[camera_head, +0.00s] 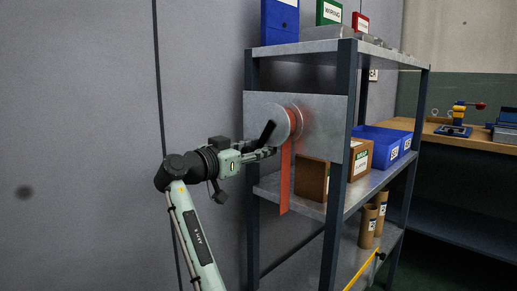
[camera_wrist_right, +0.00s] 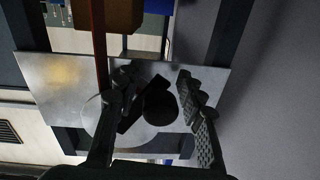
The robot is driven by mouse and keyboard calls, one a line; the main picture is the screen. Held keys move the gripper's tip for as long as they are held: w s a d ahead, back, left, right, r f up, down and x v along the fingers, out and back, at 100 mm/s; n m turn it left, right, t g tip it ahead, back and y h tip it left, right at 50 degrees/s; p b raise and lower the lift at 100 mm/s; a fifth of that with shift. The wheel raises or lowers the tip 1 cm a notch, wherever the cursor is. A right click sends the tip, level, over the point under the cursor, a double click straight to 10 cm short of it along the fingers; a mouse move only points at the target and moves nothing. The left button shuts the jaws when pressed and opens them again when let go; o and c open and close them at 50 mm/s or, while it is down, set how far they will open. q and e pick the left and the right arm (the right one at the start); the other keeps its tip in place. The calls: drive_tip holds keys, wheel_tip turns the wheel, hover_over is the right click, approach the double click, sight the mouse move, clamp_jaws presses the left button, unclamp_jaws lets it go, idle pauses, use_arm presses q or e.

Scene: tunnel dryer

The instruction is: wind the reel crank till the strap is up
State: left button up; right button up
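The reel (camera_head: 279,123) is a pale round disc on a metal plate (camera_head: 328,118) fixed to the front of a shelf rack. An orange-red strap (camera_head: 286,180) hangs from it, with its lower end below the middle shelf's edge. The black crank (camera_head: 267,133) is on the reel's face. My right gripper (camera_head: 268,153) is at the lower left of the reel. In the wrist view, the black crank knob (camera_wrist_right: 160,106) lies between the spread fingers of my right gripper (camera_wrist_right: 156,80), with a gap at the right finger. The strap (camera_wrist_right: 99,45) passes behind the left finger. My left gripper is out of view.
The rack's dark posts (camera_head: 338,170) frame the plate. A brown box (camera_head: 311,178) sits behind the strap, with blue bins (camera_head: 379,145) farther right and cardboard tubes (camera_head: 367,225) below. A workbench (camera_head: 480,135) stands at the right. A grey wall is at the left.

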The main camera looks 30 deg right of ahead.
clamp_jaws()
drive_tip(key=shift+r, duration=0.1)
idle(0.5)
